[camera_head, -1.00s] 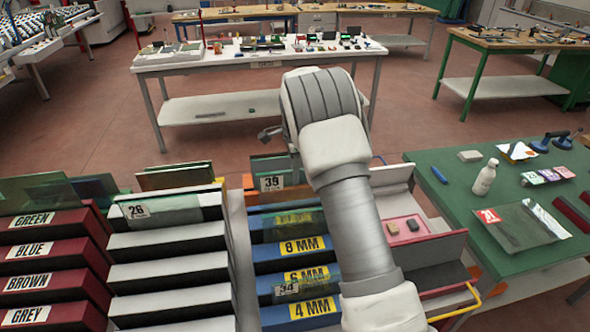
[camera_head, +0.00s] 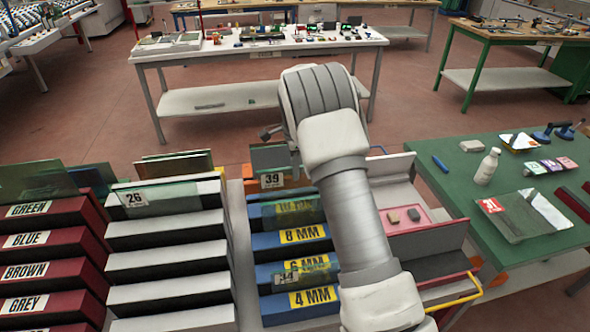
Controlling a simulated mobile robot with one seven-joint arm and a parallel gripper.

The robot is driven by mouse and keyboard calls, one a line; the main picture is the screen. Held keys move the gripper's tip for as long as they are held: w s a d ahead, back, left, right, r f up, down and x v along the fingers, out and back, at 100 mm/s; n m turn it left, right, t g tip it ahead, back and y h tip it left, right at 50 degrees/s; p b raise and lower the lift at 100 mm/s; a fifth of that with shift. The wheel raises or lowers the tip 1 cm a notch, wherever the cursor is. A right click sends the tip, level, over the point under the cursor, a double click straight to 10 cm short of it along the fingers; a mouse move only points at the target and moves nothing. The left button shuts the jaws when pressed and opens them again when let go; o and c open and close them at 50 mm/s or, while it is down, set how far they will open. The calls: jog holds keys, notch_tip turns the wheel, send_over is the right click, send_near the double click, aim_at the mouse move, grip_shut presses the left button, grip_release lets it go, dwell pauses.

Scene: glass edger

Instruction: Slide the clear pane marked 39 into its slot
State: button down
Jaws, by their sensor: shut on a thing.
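The pane marked 39 (camera_head: 268,157) stands roughly upright, see-through and dark greenish, with its white label low on its face. It is at the far end of the blue slotted rack (camera_head: 264,243), just above or behind the top step; I cannot tell whether its lower edge is in a slot. My gripper (camera_head: 292,151) is at the pane's upper right, mostly hidden behind my wrist, and is shut on the pane. The rack's steps read 8 MM, 6 MM and 4 MM; the top label is covered by glass and hard to read.
A pane marked 34 (camera_head: 288,277) sits low in the blue rack. A white rack (camera_head: 165,262) with pane 26 (camera_head: 160,200) and a red rack (camera_head: 55,240) stand to the left. A green table (camera_head: 455,190) with a pane marked 21 (camera_head: 515,222) is at right.

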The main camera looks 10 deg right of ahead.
jog(key=shift+f, duration=0.25)
dwell(0.6)
jog(key=c, duration=0.8)
grip_release()
jog(key=shift+c, duration=0.2)
notch_tip(320, 180, up, 17)
jog(key=shift+s+r+b, duration=0.15)
jog(key=shift+s+b, duration=0.05)
jog(key=shift+b, duration=0.25)
jog(key=shift+r, duration=0.1)
